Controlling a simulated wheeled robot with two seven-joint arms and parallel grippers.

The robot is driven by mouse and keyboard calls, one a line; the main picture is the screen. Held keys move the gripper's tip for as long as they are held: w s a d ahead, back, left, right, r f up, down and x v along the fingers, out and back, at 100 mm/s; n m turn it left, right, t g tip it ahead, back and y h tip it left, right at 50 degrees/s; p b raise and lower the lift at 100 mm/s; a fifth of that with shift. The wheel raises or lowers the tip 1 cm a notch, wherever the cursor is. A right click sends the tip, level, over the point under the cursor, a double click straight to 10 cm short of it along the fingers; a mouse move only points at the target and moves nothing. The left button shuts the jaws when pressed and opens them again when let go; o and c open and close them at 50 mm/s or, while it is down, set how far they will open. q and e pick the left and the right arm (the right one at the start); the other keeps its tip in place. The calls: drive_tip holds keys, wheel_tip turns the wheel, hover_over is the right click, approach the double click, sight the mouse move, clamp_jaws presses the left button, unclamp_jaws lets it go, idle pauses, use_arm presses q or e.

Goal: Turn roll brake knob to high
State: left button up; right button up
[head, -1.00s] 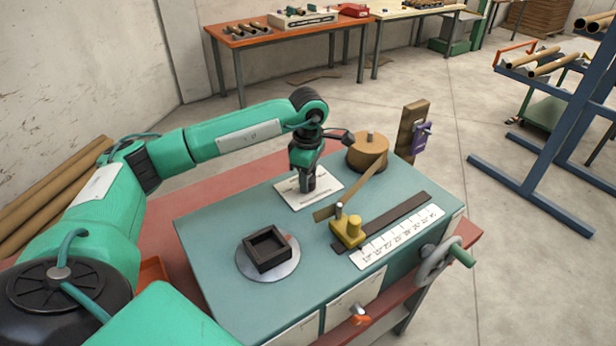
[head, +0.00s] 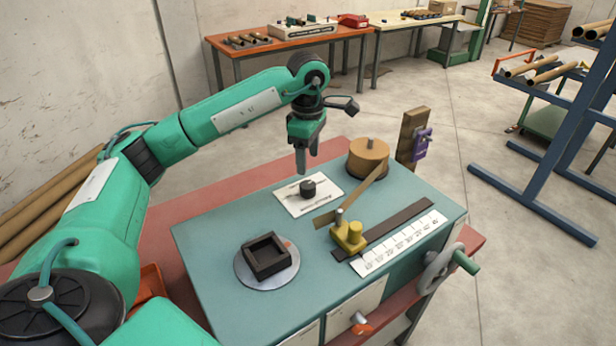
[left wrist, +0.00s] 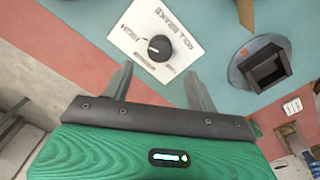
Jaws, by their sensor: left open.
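The roll brake knob (head: 307,188) is a small black round knob on a white label plate (head: 326,200) on the teal machine top. In the left wrist view, the knob (left wrist: 159,47) has a light mark on its upper left side, toward a short label that looks like "HIGH". The plate (left wrist: 182,22) also bears the words "ROLL BRAKE". My left gripper (head: 303,170) points down above the knob, apart from it. In the left wrist view, the left gripper's fingers (left wrist: 160,72) are spread with nothing between them. My right gripper is out of view.
A brown spool (head: 368,158) stands right of the plate, with a strip running to a yellow guide (head: 348,236). A black square holder (head: 267,256) sits on a round plate in front. A purple clamp (head: 421,143) is on a wooden post.

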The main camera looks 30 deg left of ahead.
use_arm(q)
wheel_tip(320, 180, up, 5)
drive_tip(key=shift+r, duration=0.15)
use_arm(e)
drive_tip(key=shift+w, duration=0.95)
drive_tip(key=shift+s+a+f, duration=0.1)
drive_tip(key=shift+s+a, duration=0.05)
